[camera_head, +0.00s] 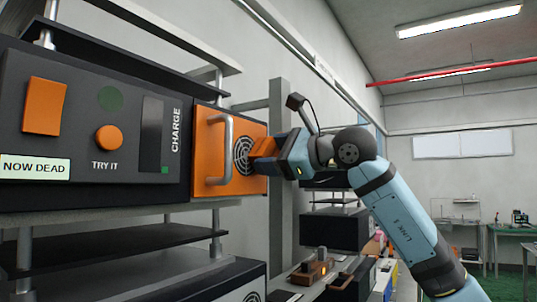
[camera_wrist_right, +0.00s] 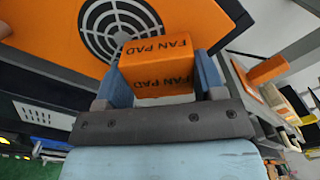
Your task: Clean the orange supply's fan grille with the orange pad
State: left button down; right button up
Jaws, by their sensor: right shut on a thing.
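The orange supply (camera_head: 257,127) is a box front with a grey vertical handle (camera_head: 229,150) on its left part. Its round fan grille (camera_head: 241,157), dark and pale rings, is right of the handle; it also shows at the top of the wrist view (camera_wrist_right: 105,28). My right gripper (camera_head: 272,150) is shut on the orange pad (camera_wrist_right: 158,70), a block marked "FAN PAD", held between blue fingers. The pad is in front of the grille's right side and hides part of it. I cannot tell whether they touch. My left gripper is not in view.
Left of the supply is a dark panel (camera_head: 95,165) with an orange tile, an orange knob and a "CHARGE" gauge. A grey upright post (camera_head: 281,205) stands behind my right gripper. Shelves with small devices (camera_head: 318,270) are below. Open room lies at the far right.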

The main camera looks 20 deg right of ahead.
aim_at(243, 154)
jog(key=shift+s+a+f+b, duration=0.1)
jog(key=shift+s+a+b, duration=0.35)
jog(key=shift+s+a, duration=0.45)
jog(key=shift+s+a+b, duration=0.4)
jog(key=shift+s+a, duration=0.25)
jog(key=shift+a, duration=0.4)
jog(key=shift+s+a+b, duration=0.4)
jog(key=shift+s+a, duration=0.45)
jog(key=shift+a, duration=0.3)
jog(key=shift+s+d+b, duration=0.4)
jog(key=shift+s+b, duration=0.1)
jog(key=b+v, duration=0.1)
jog(key=v, duration=0.3)
jog(key=shift+s+d, duration=0.2)
jog(key=shift+d, duration=0.05)
jog(key=shift+s+b, duration=0.1)
jog(key=shift+b, duration=0.2)
